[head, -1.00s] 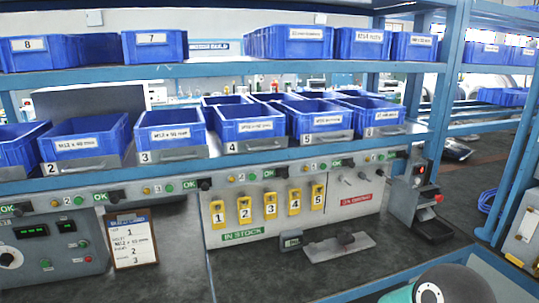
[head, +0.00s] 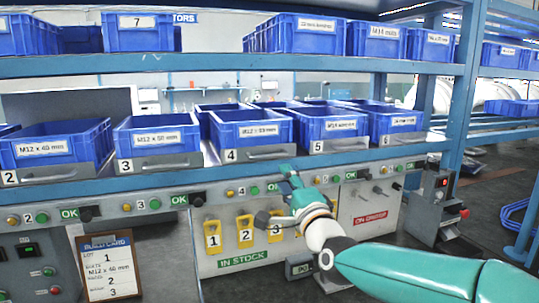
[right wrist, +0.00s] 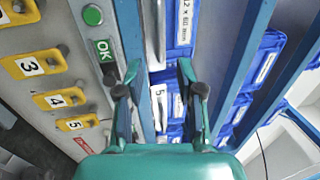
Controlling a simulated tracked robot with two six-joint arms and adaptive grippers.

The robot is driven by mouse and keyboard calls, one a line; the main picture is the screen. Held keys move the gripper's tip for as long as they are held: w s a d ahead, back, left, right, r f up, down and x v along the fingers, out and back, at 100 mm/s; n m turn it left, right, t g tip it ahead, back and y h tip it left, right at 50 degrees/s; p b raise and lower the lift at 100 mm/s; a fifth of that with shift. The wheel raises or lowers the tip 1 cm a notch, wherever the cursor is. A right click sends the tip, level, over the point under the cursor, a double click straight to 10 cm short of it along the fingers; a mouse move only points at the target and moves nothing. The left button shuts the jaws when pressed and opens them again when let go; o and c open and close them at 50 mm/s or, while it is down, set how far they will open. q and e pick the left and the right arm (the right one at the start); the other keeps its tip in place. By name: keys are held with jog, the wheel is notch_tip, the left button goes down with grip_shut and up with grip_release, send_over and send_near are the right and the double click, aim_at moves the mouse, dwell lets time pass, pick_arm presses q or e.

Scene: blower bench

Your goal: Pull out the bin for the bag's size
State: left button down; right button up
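A row of blue bins on numbered grey trays stands on the lower shelf. Bin 2 (head: 80,133) reads M12 x 40 mm and bin 3 (head: 180,124) seems to read M12 x 50 mm. Bin 4 (head: 225,134), bin 5 (head: 312,130) and bin 6 (head: 380,128) stand to their right. In the right wrist view, a partly cut label on bin 4 (right wrist: 178,52) ends in 60 mm. My right gripper (head: 287,175) is open and empty, just in front of the shelf edge below bins 4 and 5; its spread fingers (right wrist: 156,88) show there too. No bag shows. My left gripper is out of view.
A build card (head: 107,265) on a clipboard names M12 bolts; the length is hard to read. Yellow numbered tags (head: 245,232) hang on the panel below the shelf. Green OK buttons (head: 180,200) line the shelf edge. More bins (head: 140,33) fill the upper shelf.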

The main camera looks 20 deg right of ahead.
aim_at(269, 157)
jog(key=w+p, duration=0.1)
jog(key=w, duration=0.3)
jog(key=w+r+p, duration=0.1)
jog(key=w, duration=0.2)
jog(key=w+r+p, duration=0.1)
jog(key=w, duration=0.3)
jog(key=shift+w+a+r+p, duration=0.1)
jog(key=shift+w+a+p, duration=0.05)
jog(key=shift+w+p, duration=0.15)
grip_shut()
